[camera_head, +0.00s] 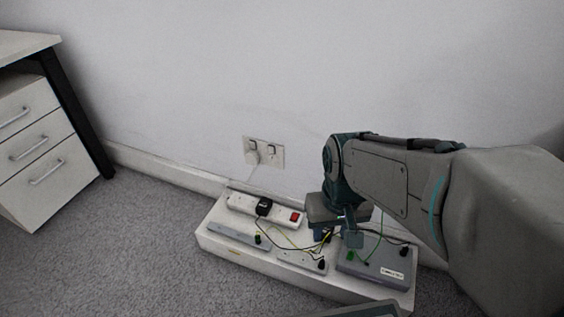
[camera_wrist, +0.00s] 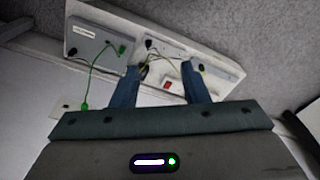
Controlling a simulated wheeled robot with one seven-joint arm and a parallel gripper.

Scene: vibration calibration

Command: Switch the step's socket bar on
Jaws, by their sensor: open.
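The white socket bar (camera_head: 244,205) lies along the back of the white step (camera_head: 222,247). A black plug (camera_head: 264,206) sits in it, and its red switch (camera_head: 296,217) is at its right end. The red switch also shows in the wrist view (camera_wrist: 167,85), between the two fingers and beyond them. Whether it is on or off is too small to tell. My gripper (camera_head: 337,236) is right of the switch in the head view, above the step. Its fingers are apart and empty in the wrist view (camera_wrist: 162,74). The right finger hides part of the bar there.
A grey box (camera_head: 375,268) with green leads stands on the step's right. A long grey unit (camera_head: 238,238) and a small white unit (camera_head: 302,262) lie along its front, with loose wires between. A wall socket (camera_head: 263,151) is behind. A drawer cabinet (camera_head: 38,145) stands left; carpet between is clear.

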